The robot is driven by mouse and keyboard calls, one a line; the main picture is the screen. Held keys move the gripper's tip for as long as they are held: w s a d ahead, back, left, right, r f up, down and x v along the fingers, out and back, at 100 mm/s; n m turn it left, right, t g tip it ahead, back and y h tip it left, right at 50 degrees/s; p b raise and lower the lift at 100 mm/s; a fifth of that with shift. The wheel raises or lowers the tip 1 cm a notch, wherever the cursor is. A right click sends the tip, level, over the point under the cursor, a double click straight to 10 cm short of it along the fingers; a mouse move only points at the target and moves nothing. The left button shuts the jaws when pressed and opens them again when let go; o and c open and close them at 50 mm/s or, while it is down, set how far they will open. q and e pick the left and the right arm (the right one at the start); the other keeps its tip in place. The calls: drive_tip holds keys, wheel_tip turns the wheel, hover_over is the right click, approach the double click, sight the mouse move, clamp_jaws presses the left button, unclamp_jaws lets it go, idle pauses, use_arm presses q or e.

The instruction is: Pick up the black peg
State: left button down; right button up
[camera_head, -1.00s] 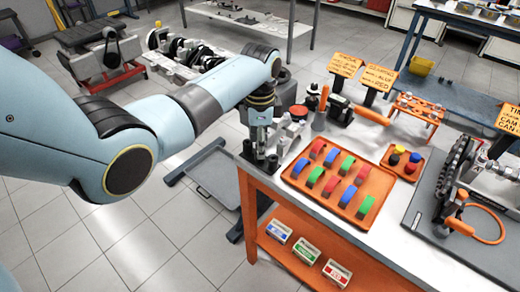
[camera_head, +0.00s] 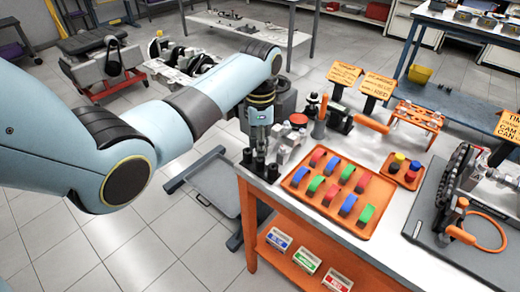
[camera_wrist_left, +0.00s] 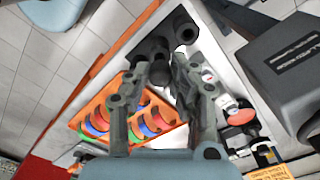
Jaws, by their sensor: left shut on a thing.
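Several short black pegs stand on the left corner of the workbench (camera_head: 390,234). My left gripper (camera_head: 260,167) points down among them. In the left wrist view my left gripper (camera_wrist_left: 160,74) has its two fingers on either side of one black peg (camera_wrist_left: 161,76) and is shut on it. The fingers partly hide this peg, and I cannot tell whether it is clear of the bench. Two other black pegs stand just beyond it, one (camera_wrist_left: 185,29) near the bench corner and one (camera_wrist_left: 150,48) beside the held one. My right gripper is out of view.
An orange tray (camera_head: 368,228) of red, green and blue curved pieces lies right of the gripper. Metal parts (camera_head: 289,140) stand close behind the gripper. Labelled boxes (camera_head: 307,261) sit on the lower shelf.

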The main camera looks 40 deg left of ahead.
use_arm(q)
wheel_tip(320, 180, up, 2)
drive_tip(key=w+d+r+b, duration=0.3)
drive_tip(key=w+d+r, duration=0.3)
drive_tip(key=d, duration=0.3)
drive_tip(key=shift+w+r, duration=0.3)
drive_tip(key=shift+w, duration=0.5)
drive_tip(key=shift+a, duration=0.1)
